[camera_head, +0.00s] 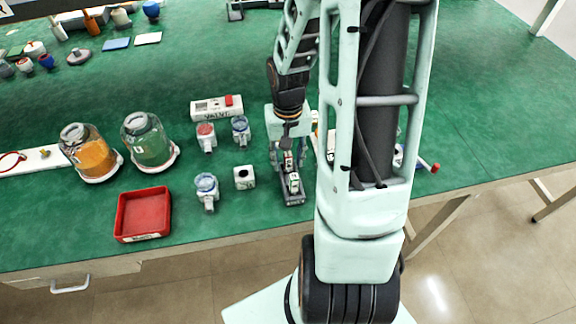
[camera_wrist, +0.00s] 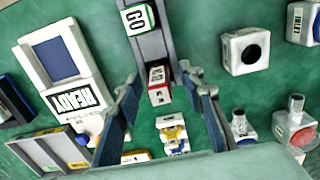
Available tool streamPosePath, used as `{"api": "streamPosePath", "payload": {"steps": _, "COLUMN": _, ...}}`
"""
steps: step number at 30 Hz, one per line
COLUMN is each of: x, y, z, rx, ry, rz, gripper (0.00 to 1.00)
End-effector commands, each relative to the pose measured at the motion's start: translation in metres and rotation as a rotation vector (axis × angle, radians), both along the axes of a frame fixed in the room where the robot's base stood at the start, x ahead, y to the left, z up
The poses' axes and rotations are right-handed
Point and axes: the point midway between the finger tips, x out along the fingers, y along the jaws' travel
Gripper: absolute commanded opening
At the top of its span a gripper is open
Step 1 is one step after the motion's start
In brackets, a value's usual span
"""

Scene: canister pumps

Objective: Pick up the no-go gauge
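The no-go gauge (camera_wrist: 158,85), a small white block with a red end face and dark lettering, sits on a dark grey rack (camera_wrist: 154,48) in the wrist view. My gripper (camera_wrist: 160,78) is open, with one finger on each side of the gauge and a visible gap to both. The go gauge (camera_wrist: 138,18), white with green edges, is further along the same rack.
A white block with a round hole (camera_head: 244,177) and a clear-topped canister pump (camera_head: 207,190) stand left of the rack. A red tray (camera_head: 143,214) lies further left. The wrist view also shows a panel marked READY (camera_wrist: 68,72) and a small yellow-and-white part (camera_wrist: 172,134).

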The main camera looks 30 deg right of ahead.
Motion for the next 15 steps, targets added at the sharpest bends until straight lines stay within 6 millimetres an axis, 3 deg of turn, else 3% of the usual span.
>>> {"api": "streamPosePath", "payload": {"steps": 2, "x": 0.0, "y": 0.0, "z": 0.0002, "rx": 0.0, "ry": 0.0, "rz": 0.0, "gripper": 0.34}}
{"api": "streamPosePath", "payload": {"steps": 11, "x": 0.0, "y": -0.0001, "z": 0.0004, "rx": 0.0, "ry": 0.0, "rz": -0.001, "gripper": 0.01}}
{"api": "streamPosePath", "payload": {"steps": 15, "x": 0.0002, "y": -0.0002, "z": 0.0006, "rx": 0.0, "ry": 0.0, "rz": -0.001, "gripper": 0.0}}
